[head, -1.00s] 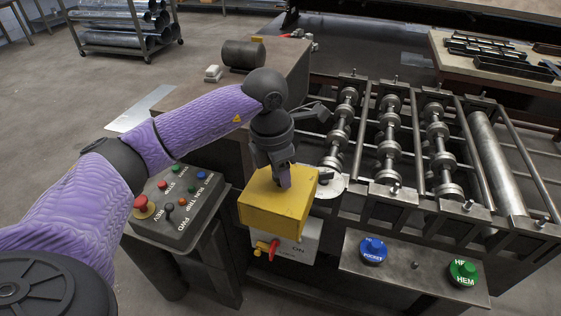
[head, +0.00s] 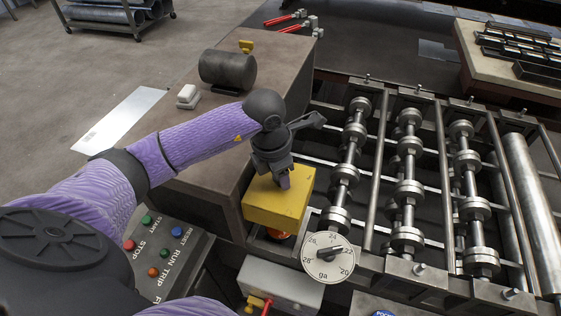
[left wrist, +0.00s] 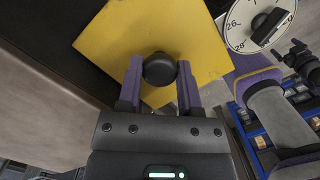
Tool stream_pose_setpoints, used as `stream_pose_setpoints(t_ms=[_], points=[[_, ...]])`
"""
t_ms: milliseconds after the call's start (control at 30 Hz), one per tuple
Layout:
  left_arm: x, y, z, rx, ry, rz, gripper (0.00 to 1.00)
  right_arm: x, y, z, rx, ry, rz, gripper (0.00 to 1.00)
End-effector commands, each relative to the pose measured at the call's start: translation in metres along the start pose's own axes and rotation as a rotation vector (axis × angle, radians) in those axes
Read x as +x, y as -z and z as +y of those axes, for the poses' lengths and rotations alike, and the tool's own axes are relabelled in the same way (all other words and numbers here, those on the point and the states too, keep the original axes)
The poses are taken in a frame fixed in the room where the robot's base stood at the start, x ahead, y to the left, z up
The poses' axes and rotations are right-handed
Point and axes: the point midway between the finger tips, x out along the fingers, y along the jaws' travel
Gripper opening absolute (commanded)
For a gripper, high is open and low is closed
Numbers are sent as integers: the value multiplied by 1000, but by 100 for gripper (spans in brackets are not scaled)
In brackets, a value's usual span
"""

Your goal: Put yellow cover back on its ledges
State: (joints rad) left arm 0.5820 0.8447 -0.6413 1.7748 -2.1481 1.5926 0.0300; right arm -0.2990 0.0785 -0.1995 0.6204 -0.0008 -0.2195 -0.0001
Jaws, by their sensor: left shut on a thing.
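The yellow cover (head: 284,208) is a box-like piece with a black knob (left wrist: 159,68) on its top. My left gripper (head: 283,182) is above it, and its two purple fingers close on the knob from both sides in the left wrist view (left wrist: 159,80). The cover is beside the round dial (head: 328,258), left of the rollers. The ledges are hidden or cannot be made out, and I cannot tell whether the cover touches anything below.
Roller shafts (head: 408,190) fill the right side. A brown bench (head: 240,125) with a dark cylinder (head: 228,69) stands left and behind. A grey switch box (head: 280,283) is in front of the cover, and a button panel (head: 168,255) is at the lower left.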

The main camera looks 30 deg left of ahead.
Motion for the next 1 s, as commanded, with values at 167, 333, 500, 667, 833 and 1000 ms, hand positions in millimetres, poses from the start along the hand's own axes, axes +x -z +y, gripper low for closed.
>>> stream_pose_setpoints(t_ms=[167,333,500,667,833,1000], points=[[8,1,0,0,0,-1,0,7,-3,1,-3,-2,-6,100],[28,4,0,-1,0,0,0,22,-7,4,-7,-7,-12,100],[52,8,0,-1,0,0,0,41,-10,7,-13,-12,-16,100],[73,11,0,0,-1,-1,0,58,-13,8,-16,-14,-19,100],[81,12,0,-1,-1,-1,0,65,-14,8,-18,-15,-21,100],[80,12,0,-1,-1,-2,0,63,-14,8,-18,-16,-20,100]])
